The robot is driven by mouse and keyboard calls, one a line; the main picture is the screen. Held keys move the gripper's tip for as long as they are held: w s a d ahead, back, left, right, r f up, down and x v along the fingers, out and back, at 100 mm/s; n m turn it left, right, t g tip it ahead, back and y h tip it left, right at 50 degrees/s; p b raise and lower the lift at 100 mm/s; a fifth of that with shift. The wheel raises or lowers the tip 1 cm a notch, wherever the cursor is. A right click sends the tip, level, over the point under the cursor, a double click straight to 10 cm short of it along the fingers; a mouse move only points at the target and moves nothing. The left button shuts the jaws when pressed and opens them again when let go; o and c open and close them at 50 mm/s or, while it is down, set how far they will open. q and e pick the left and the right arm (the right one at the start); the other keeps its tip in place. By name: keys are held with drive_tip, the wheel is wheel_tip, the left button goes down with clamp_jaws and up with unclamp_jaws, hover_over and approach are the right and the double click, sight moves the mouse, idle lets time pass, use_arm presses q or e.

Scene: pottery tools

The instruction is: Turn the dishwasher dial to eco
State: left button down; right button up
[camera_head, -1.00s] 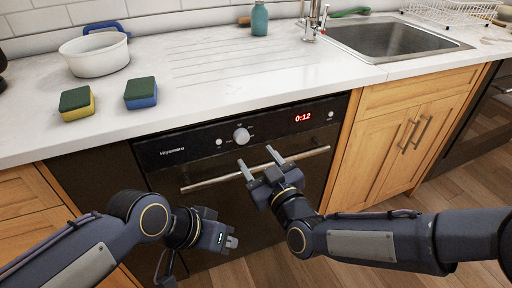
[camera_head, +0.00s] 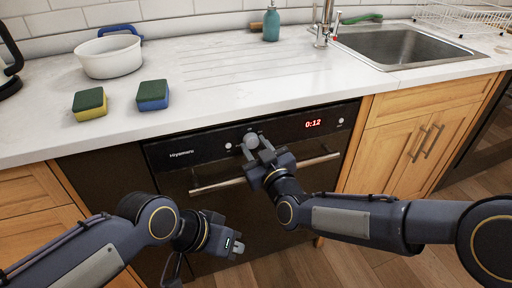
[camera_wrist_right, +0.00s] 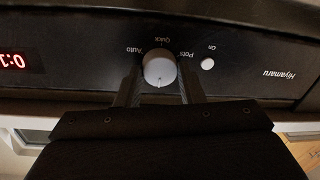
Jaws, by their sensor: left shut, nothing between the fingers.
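The dishwasher dial (camera_head: 250,139) is a round light knob on the dishwasher's black control panel (camera_head: 205,149). In the right wrist view the dial (camera_wrist_right: 159,68) stands between the two fingers of my right gripper (camera_wrist_right: 160,88), one on each side. That gripper (camera_head: 258,143) looks open, with no clear grip on the dial. Labels reading Auto, Quick and Pots show upside down around the dial; I see no eco label. A small dark mark shows on the dial's lower part there. My left gripper (camera_head: 237,247) is shut and empty, low in front of the dishwasher door.
The door handle (camera_head: 218,185) crosses below the panel, under my right gripper. A red 0:12 display (camera_head: 314,124) is right of the dial.

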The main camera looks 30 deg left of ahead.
drive_tip(key=c, duration=0.4)
drive_tip(key=shift+f+m+b, duration=0.2)
drive_tip(key=shift+m+b, duration=0.4)
drive_tip(key=shift+b, duration=0.25)
drive_tip(key=m+b, duration=0.4)
drive_tip(key=shift+f+b, duration=0.15)
drive_tip(key=shift+b, duration=0.15)
drive_tip(key=m+b, duration=0.2)
drive_tip(key=m, duration=0.1)
drive_tip(key=shift+m+t+b, duration=0.3)
drive_tip(key=shift+b, duration=0.1)
drive_tip(key=shift+m+b, duration=0.95)
drive_tip(key=shift+m, duration=0.55)
drive_tip(key=o, duration=1)
drive_tip(key=shift+r, duration=0.2)
drive_tip(key=shift+c, duration=0.2)
